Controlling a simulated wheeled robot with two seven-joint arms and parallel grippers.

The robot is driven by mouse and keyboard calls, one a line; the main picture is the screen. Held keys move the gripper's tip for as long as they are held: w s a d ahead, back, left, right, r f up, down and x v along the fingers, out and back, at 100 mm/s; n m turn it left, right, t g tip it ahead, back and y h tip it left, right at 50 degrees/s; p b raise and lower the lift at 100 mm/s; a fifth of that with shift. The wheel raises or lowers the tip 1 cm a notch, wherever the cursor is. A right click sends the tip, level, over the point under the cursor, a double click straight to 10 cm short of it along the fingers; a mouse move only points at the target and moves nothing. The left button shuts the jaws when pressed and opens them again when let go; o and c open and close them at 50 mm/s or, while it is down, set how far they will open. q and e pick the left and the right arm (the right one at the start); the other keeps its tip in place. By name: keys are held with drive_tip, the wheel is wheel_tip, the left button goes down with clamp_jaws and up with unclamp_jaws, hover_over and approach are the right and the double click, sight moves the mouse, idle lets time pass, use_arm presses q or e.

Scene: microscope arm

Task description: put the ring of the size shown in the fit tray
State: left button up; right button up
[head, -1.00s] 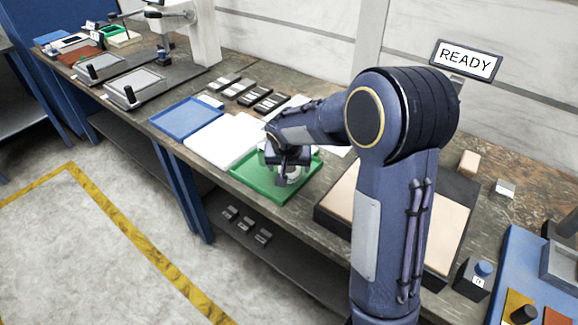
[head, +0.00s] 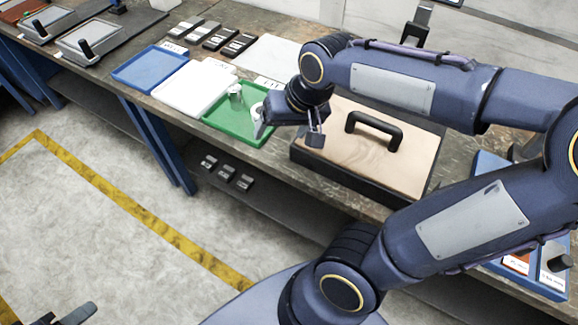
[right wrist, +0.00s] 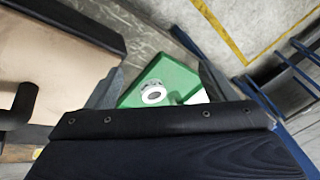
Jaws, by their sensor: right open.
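The green tray (head: 222,127) lies at the table's front edge, beside a small card that seems to read FIT (head: 268,83). A short silver-white round piece (head: 236,93) stands in it. In the right wrist view this looks like a ring (right wrist: 153,95) with a pale face and a grey centre, inside the green tray (right wrist: 178,75). My right gripper (head: 290,131) is open and empty, above the tray's right side and apart from the piece. Its fingers frame the tray in the wrist view. A dark part at the bottom left (head: 75,315) may be my left gripper; its jaws are unclear.
A white tray (head: 190,92) and a blue tray (head: 150,70) stand left of the green one. A tan-topped case with a black handle (head: 374,132) stands close on the right. A lower shelf holds small blocks (head: 225,174).

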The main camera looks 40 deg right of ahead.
drive_tip(key=s+a+n+y, duration=0.1)
drive_tip(key=s+a, duration=0.2)
drive_tip(key=s, duration=0.2)
drive_tip(key=s+a+f+n+t+y, duration=0.1)
drive_tip(key=s+a+n, duration=0.1)
drive_tip(key=s, duration=0.4)
drive_tip(key=shift+a+f, duration=0.25)
drive_tip(key=shift+a, duration=0.2)
wheel_tip(320, 180, up, 4)
drive_tip(key=p, duration=0.3)
drive_tip(key=shift+f+p, duration=0.15)
drive_tip(key=shift+p, duration=0.2)
